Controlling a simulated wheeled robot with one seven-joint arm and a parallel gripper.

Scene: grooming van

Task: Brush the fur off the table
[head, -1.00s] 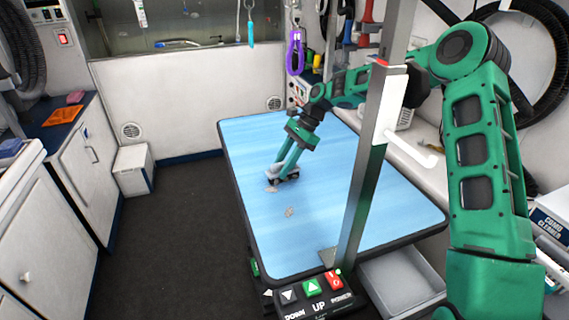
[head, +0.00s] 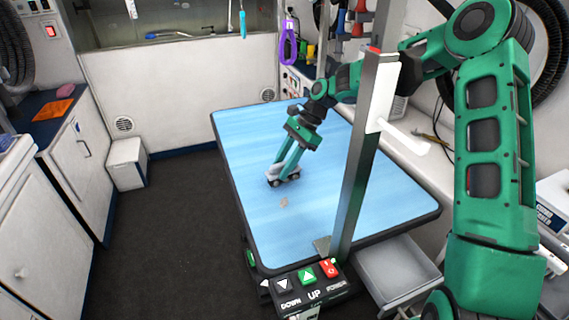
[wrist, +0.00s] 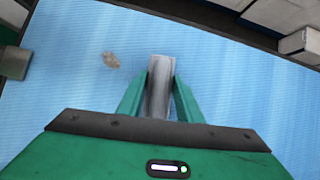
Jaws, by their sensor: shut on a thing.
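My gripper (head: 286,165) is shut on a grey-white brush (head: 283,177), which is at the surface of the blue grooming table (head: 350,205), near its left side. In the wrist view the brush (wrist: 160,88) stands between the two green fingers. Whether it presses on the table is hard to tell. A small beige tuft of fur (head: 284,203) lies on the table just in front of the brush, toward the near edge. The tuft (wrist: 111,60) also shows in the wrist view, apart from the brush.
A metal post (head: 362,150) with a white hook rises at the table's near edge. A control box with buttons (head: 307,278) sits below it. A grey bin (head: 398,270) is at the near right. Dark open floor (head: 165,235) lies left of the table.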

